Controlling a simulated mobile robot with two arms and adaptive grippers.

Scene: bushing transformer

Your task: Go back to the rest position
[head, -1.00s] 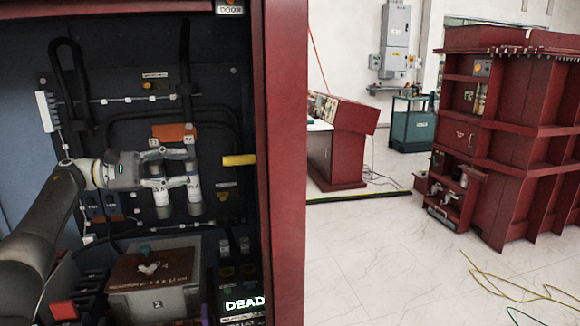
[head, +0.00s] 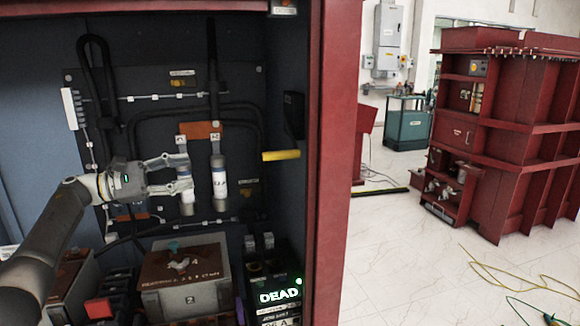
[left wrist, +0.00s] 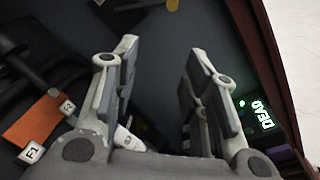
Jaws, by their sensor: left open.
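My left gripper (head: 188,172) is inside the open cabinet, its fingers spread and pointing right. It overlaps the left of two upright white cylinders (head: 187,201) in the head view; I cannot tell whether they touch. The right cylinder (head: 219,178) hangs apart from the fingers. In the left wrist view the open fingers (left wrist: 163,60) have nothing visible between their tips. A pale labelled part (left wrist: 127,142) shows partly behind the left finger. My right gripper is in neither view.
An orange block (head: 201,131) sits above the cylinders. Below are a grey box (head: 188,292) and a lit "DEAD" display (head: 279,295). The cabinet's red edge (head: 335,180) bounds the right side. Open floor (head: 410,250) lies beyond, with a red tank (head: 505,130) and loose cables.

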